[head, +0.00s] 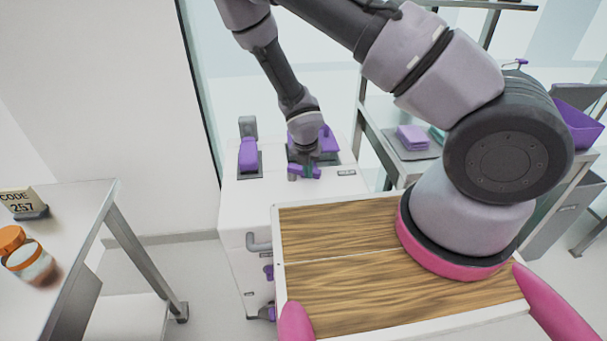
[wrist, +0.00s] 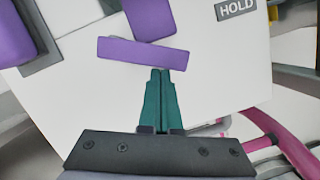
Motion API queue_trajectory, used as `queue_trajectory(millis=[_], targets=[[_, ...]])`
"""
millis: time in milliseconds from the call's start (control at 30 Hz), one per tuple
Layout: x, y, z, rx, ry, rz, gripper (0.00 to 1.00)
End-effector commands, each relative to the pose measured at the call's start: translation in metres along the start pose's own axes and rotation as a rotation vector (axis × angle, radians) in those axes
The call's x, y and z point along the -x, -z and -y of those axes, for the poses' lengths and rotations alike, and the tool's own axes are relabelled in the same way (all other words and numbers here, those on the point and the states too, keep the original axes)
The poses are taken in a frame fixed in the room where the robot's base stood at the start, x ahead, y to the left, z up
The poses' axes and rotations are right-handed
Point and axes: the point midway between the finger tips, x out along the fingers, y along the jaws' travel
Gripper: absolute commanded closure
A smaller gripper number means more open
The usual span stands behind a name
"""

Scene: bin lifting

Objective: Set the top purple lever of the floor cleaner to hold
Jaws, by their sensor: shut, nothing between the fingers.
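The floor cleaner (head: 244,208) is a white box-shaped machine with purple parts on its top. In the wrist view, a purple lever (wrist: 143,52) with a wide crossbar lies in front of my gripper, close to the label HOLD (wrist: 236,9) at its upper right. My gripper (wrist: 160,74) is shut, its green fingertips together and empty at the crossbar's near edge. I cannot tell whether they touch it. In the head view, my gripper (head: 308,171) is over the machine's top beside the purple lever (head: 296,172), partly hidden by my arm.
Another purple part (head: 248,155) stands on the left of the machine's top. A bench (head: 75,205) with a jar (head: 27,257) and a CODE 257 sign (head: 22,203) is at left. A cart with folded purple cloths (head: 412,137) and a purple bin (head: 578,125) is at right.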

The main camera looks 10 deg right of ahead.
Motion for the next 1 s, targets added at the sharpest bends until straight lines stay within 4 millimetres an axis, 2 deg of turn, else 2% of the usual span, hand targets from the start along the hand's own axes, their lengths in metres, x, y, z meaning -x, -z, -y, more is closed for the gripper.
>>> queue_trajectory(millis=[433, 1000], targets=[[-0.006, -0.024, 0.008, 0.330, -0.083, 0.001, 1.00], [-0.008, -0.032, 0.008, 0.326, -0.082, 0.000, 1.00]])
